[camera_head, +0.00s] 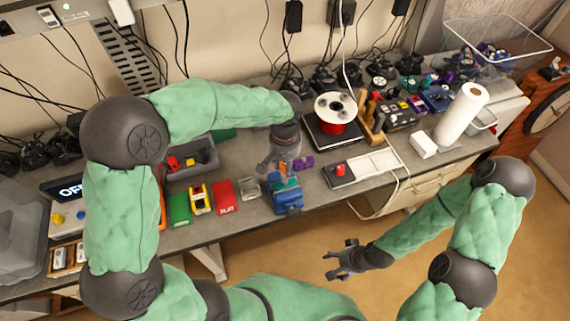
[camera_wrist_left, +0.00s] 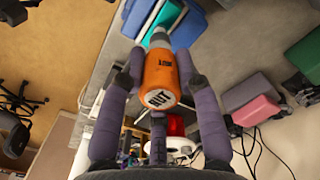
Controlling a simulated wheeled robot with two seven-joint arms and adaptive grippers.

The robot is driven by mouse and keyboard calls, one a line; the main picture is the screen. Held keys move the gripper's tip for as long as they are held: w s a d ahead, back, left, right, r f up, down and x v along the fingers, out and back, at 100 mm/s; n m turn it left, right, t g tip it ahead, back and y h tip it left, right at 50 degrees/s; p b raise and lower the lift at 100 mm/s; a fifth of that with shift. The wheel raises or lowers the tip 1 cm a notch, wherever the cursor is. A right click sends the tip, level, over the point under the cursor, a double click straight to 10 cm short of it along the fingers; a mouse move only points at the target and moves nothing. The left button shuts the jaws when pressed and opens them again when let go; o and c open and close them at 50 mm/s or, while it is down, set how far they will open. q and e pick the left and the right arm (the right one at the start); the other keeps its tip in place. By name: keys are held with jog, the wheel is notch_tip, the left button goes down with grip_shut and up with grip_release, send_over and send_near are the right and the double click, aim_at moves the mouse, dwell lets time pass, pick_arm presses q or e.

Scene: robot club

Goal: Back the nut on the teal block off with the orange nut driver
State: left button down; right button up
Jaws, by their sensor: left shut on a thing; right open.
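The orange nut driver (camera_wrist_left: 160,78) is gripped between the fingers of my left gripper (camera_wrist_left: 158,62), its butt marked NUT facing the left wrist camera. Its silver shaft points at the teal block (camera_wrist_left: 146,14), which sits in a blue vise (camera_wrist_left: 190,27). The nut is hidden behind the driver, so I cannot tell whether the socket is seated on it. In the head view my left gripper (camera_head: 283,160) is just above the blue vise (camera_head: 288,200) at the bench's front edge; the driver is mostly hidden there. My right gripper (camera_head: 345,261) is open and empty, in front of the bench.
Left of the vise are a grey part (camera_head: 249,187), a red box (camera_head: 223,194), a yellow item (camera_head: 201,199) and a green box (camera_head: 179,209). A grey bin (camera_head: 190,170) stands behind them.

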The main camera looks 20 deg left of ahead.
pick_arm(q)
jog(key=shift+r+p, duration=1.2)
jog(key=shift+r, duration=0.65)
